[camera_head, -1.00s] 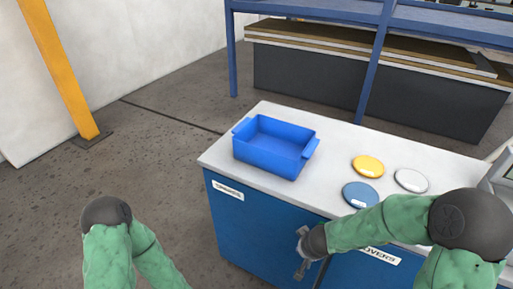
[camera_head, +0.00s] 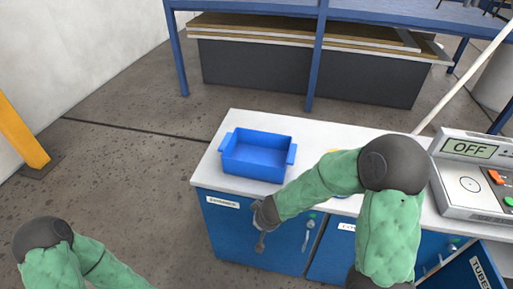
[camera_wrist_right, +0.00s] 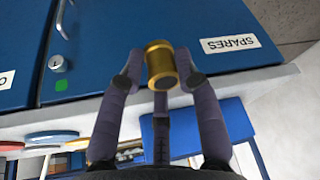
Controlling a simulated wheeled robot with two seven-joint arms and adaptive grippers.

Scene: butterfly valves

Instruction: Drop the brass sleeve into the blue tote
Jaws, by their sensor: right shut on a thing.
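The brass sleeve (camera_wrist_right: 160,63) is a short gold cylinder in the right wrist view. My right gripper (camera_wrist_right: 158,76) is shut on it, with a finger on either side. In the head view my right gripper (camera_head: 262,222) is in front of the blue cabinet's left door, below the worktop edge; the sleeve cannot be made out there. The blue tote (camera_head: 257,156) stands on the worktop above and behind the gripper, and looks empty. It also shows in part at the lower right of the right wrist view (camera_wrist_right: 218,113). My left gripper is out of view.
The pale worktop (camera_head: 225,175) tops a blue cabinet with labelled doors and handles. My right arm mostly hides the coloured discs, which show in the right wrist view (camera_wrist_right: 52,137). A blue-framed rack is behind.

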